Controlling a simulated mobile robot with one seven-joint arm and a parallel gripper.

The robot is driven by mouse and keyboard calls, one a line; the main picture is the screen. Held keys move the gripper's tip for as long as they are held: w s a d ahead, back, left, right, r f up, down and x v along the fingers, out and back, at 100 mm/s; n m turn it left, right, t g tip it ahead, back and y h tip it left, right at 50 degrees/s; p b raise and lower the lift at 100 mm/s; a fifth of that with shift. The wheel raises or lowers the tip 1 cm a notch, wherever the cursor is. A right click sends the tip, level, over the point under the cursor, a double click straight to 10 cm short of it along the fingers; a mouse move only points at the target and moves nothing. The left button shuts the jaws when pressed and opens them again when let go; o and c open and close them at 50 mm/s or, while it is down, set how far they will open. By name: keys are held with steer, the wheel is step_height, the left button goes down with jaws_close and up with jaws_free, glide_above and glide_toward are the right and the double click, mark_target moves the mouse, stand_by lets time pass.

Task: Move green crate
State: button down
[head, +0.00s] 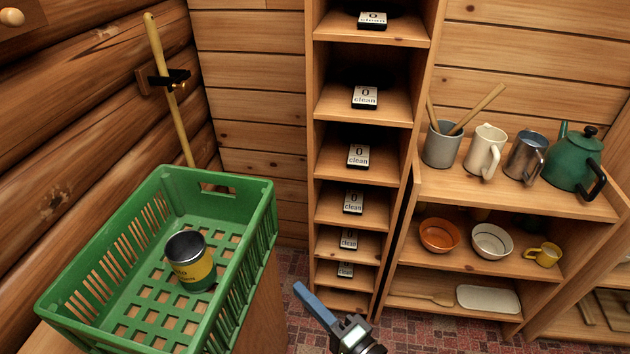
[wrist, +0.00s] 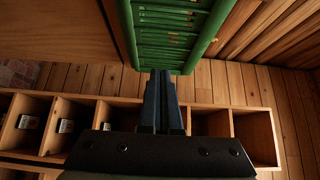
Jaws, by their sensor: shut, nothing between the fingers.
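The green crate (head: 258,232) is an open plastic basket with slotted sides and a grid floor. It rests on a wooden surface at the left in the head view. A can with a yellow label (head: 190,262) stands inside it. My gripper (head: 300,290) is to the right of the crate and apart from it in the head view, with its blue fingers shut and empty. In the wrist view the gripper (wrist: 161,74) points toward the crate's slotted green side (wrist: 172,22) at the top. I cannot tell how wide the gap between them is.
A tall narrow shelf (head: 310,110) with several "0 clean" cards stands behind. A low shelf (head: 520,192) at right holds a green kettle (head: 572,162), jugs, bowls and a yellow mug (head: 543,255). A broom handle (head: 168,90) hangs by the log wall.

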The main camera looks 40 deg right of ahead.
mark_target(209, 266)
steer(key=w, duration=0.2)
steer(key=w+a, duration=0.1)
steer(key=w, duration=0.1)
steer(key=w+a+p, duration=0.1)
steer(key=w, duration=0.1)
steer(key=shift+w+a, duration=0.1)
steer(key=shift+w, duration=0.25)
steer(key=shift+w+a, duration=0.3)
steer(key=w+a+b, duration=0.3)
steer(key=w+a, duration=0.4)
steer(key=shift+w, duration=0.15)
